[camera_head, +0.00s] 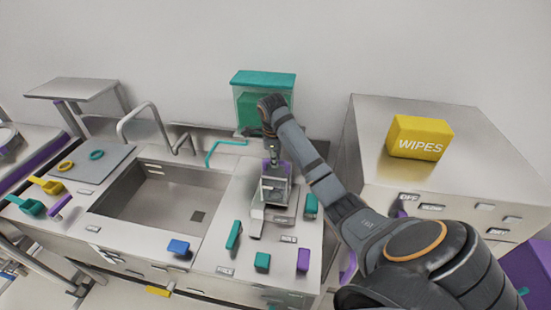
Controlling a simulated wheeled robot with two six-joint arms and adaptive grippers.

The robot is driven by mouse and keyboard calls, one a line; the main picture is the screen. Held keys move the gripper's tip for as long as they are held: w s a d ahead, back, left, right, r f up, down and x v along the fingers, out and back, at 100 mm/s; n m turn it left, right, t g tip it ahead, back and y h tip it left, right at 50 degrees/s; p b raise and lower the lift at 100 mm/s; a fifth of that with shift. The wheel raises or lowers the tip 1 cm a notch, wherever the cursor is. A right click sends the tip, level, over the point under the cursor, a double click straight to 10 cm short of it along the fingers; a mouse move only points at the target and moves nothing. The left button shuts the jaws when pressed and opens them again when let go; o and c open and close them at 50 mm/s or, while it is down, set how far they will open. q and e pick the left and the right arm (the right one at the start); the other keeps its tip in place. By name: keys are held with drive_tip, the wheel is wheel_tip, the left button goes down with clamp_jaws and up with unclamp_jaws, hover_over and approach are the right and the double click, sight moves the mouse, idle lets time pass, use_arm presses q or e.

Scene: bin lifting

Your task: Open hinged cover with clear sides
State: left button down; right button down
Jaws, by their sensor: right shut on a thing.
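My right gripper (273,178) comes in from the lower right and points down at a small pale bench device on the counter. It is shut on what appears to be the hinged cover (276,190) with clear sides on that device. The fingers and wrist hide part of the cover, so its exact opening angle cannot be told. The pale device base (257,222) sticks out below and to the left. My left gripper is not in view.
A teal-lidded clear box (263,78) stands behind my wrist against the wall. A sink (150,200) lies left. Teal (233,235), blue (178,247) and purple (303,260) items lie around the device. A yellow wipes box (418,138) stands on the right cabinet (375,120).

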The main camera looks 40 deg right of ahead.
drive_tip(key=shift+w+d+r, duration=0.3)
drive_tip(key=shift+r, duration=0.1)
drive_tip(key=w+d+r, duration=0.2)
drive_tip(key=w+d, duration=0.6)
drive_tip(key=d, duration=0.2)
drive_tip(key=shift+w+r, duration=0.2)
drive_tip(key=shift+r, duration=0.05)
drive_tip(key=c, duration=1.3)
unclamp_jaws()
drive_tip(key=shift+a, duration=0.1)
drive_tip(key=shift+o, duration=0.2)
wheel_tip(320, 180, up, 12)
drive_tip(key=s+a, duration=0.1)
drive_tip(key=shift+s+a, duration=0.3)
drive_tip(key=shift+a, duration=0.1)
drive_tip(key=shift+f, duration=0.1)
